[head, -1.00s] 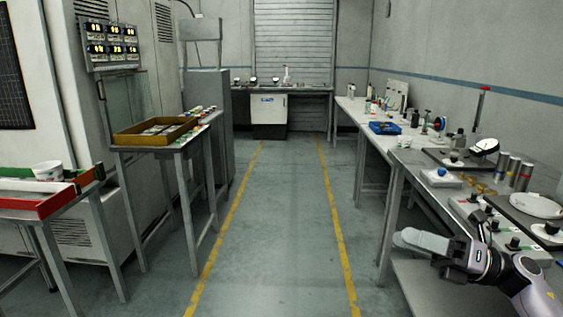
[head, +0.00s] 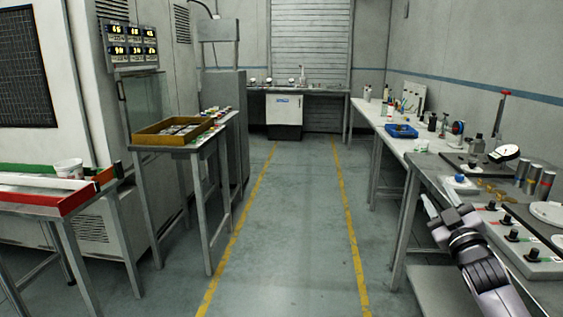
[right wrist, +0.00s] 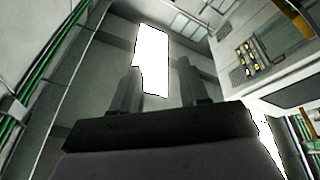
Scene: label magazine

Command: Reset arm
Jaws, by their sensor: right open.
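My right gripper (head: 440,203) is at the lower right of the head view, beside the front edge of the right workbench (head: 414,165). Its fingers point up and away, and it holds nothing. In the right wrist view the two fingers (right wrist: 162,90) stand apart with an empty gap. Behind them are the ceiling, a bright ceiling lamp (right wrist: 152,60) and walls, so the gripper is tilted upward. My left gripper is not in the head view.
The right bench holds a control box with knobs (head: 512,236), a dial gauge (head: 504,153), cylinders (head: 532,180) and a blue tray (head: 401,131). At left stand a red tray (head: 45,199) and a brown tray (head: 172,140) on tables. The floor aisle (head: 290,230) between yellow lines is clear.

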